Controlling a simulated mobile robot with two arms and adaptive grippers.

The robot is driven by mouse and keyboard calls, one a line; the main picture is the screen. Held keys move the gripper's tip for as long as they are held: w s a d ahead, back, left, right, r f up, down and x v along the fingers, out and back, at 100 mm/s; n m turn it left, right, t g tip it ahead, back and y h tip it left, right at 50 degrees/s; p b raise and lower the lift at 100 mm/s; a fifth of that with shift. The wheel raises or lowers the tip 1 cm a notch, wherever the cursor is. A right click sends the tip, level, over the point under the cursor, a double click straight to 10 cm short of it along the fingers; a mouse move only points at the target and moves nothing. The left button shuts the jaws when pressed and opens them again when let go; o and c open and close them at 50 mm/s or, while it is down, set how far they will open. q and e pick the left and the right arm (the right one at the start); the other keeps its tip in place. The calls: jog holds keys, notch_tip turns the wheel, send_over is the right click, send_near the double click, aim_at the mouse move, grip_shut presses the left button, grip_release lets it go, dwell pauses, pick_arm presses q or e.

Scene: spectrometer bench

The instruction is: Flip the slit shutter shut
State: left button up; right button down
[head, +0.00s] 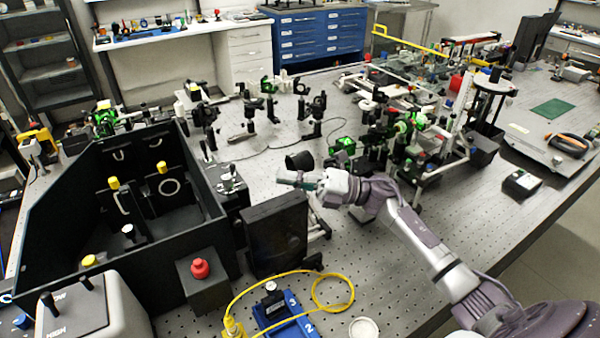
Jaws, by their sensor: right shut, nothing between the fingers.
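The open-topped black spectrometer box (60,215) stands at the left. A small silver fitting (231,180) sits at its right-hand end; it looks like the slit assembly, but the shutter flap is too small to make out. I cannot tell whether it is open or shut. My right gripper (284,179) reaches in from the lower right. It is shut and empty, its fingertips pointing left toward the fitting, with a clear gap between them. My left gripper is not in view.
A dark upright panel (277,238) stands just below my right gripper. A black cylinder (300,160) is close behind it. A red button box (203,280), a blue tray (284,314) and a yellow cable (334,307) lie in front. Optic mounts (268,103) stand behind.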

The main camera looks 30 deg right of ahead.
aim_at(232, 169)
jog(key=p+x, duration=0.3)
jog(key=x, duration=0.5)
jog(key=shift+w+a, duration=0.2)
jog(key=shift+r+m+h+p, duration=0.15)
jog(key=shift+m+h+p, duration=0.2)
jog(key=shift+p, duration=0.4)
